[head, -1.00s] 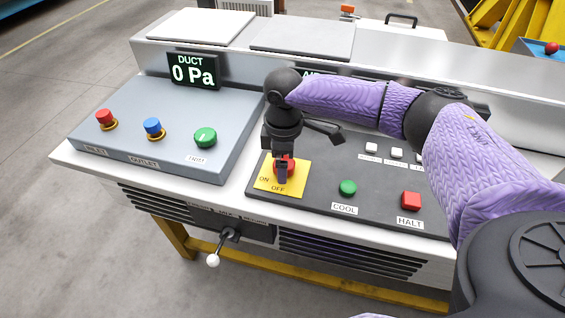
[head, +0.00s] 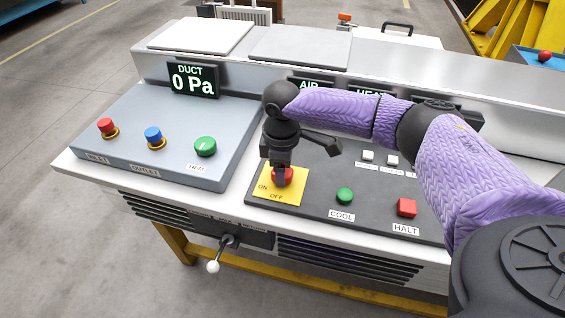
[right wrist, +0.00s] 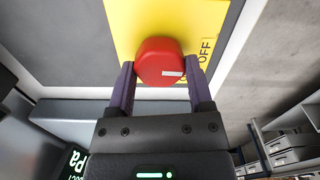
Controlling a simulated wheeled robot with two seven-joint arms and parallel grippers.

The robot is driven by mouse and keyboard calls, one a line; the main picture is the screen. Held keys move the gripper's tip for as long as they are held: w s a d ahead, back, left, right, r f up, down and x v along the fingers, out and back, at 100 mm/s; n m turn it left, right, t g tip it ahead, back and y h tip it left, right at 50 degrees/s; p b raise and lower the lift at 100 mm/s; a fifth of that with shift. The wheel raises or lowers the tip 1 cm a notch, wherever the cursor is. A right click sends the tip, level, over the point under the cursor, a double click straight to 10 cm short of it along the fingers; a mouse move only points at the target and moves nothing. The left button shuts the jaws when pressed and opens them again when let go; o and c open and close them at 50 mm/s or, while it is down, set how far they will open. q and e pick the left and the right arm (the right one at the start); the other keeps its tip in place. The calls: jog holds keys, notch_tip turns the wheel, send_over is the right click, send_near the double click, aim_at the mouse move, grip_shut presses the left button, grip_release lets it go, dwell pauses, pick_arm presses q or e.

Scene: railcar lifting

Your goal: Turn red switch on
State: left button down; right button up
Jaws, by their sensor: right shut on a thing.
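The red switch (head: 283,176) is a round knob on a yellow plate (head: 289,196) marked ON and OFF, on the dark grey panel. In the right wrist view the red knob (right wrist: 160,62) sits between the two fingers, with a small white mark on its face near the OFF lettering. My right gripper (head: 280,172) comes down from above and is shut on the knob; it also shows in the right wrist view (right wrist: 160,80). The gripper partly hides the knob in the head view. My left gripper is not in view.
A green COOL button (head: 345,196) and red HALT button (head: 406,207) lie right of the plate. The left panel (head: 120,120) has red, blue and green knobs under a DUCT display (head: 193,79) reading 0 Pa. A white-tipped lever (head: 213,266) sticks out below.

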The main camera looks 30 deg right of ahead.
jog(key=m+p, duration=0.1)
jog(key=p, duration=0.1)
jog(key=m+p, duration=0.1)
jog(key=p, duration=0.1)
jog(key=shift+r+p, duration=0.3)
jog(key=shift+r, duration=0.1)
jog(key=m+p, duration=0.3)
jog(key=shift+f, duration=0.15)
jog(key=shift+m+p, duration=0.3)
jog(key=shift+m, duration=0.1)
jog(key=shift+f+m+p, duration=0.1)
jog(key=shift+m+p, duration=0.5)
jog(key=shift+m, duration=0.3)
pick_arm(q)
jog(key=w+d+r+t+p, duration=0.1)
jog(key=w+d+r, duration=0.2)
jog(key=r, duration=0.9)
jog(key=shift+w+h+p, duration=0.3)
jog(key=shift+p, duration=0.1)
pick_arm(e)
jog(key=shift+f+m, duration=0.1)
jog(key=shift+m, duration=1.7)
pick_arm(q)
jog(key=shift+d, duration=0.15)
pick_arm(e)
jog(key=o, duration=1.3)
jog(key=shift+c, duration=0.2)
